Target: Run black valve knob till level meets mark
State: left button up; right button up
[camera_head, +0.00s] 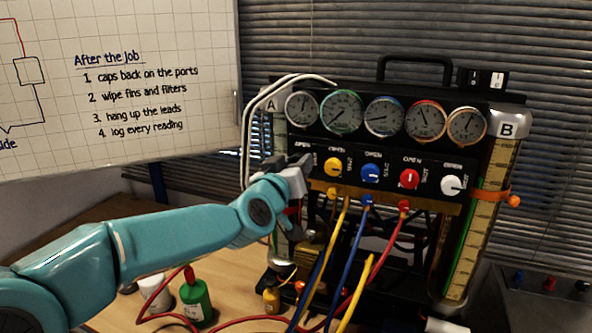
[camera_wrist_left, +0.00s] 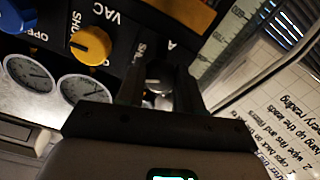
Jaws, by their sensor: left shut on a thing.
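My left gripper (camera_head: 303,167) is at the left end of the valve row on the gauge rig's black panel (camera_head: 390,160). In the left wrist view its two dark fingers (camera_wrist_left: 160,78) are closed around a small knob (camera_wrist_left: 155,84), of which only a pale part shows between them. In the head view that knob is hidden behind the gripper. The right tube (camera_head: 470,240), by label B, has a scale, a green strip and an orange clamp-like mark (camera_head: 495,193). The left tube, by label A, is mostly hidden by my arm; a scaled tube (camera_wrist_left: 228,42) shows in the wrist view. My right gripper is out of view.
Yellow (camera_head: 333,166), blue (camera_head: 370,173), red (camera_head: 409,179) and white (camera_head: 453,184) knobs sit along the panel, under several round gauges (camera_head: 384,116). Hoses (camera_head: 352,250) hang in front. A green bottle (camera_head: 196,300) and a white container (camera_head: 154,291) stand on the bench below my arm.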

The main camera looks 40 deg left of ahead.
pick_arm(q)
jog(key=o, duration=1)
jog(key=shift+o, duration=0.2)
jog(key=shift+s, duration=0.15)
jog(key=p+v, duration=0.1)
jog(key=v, duration=1.5)
jog(key=shift+d, duration=0.2)
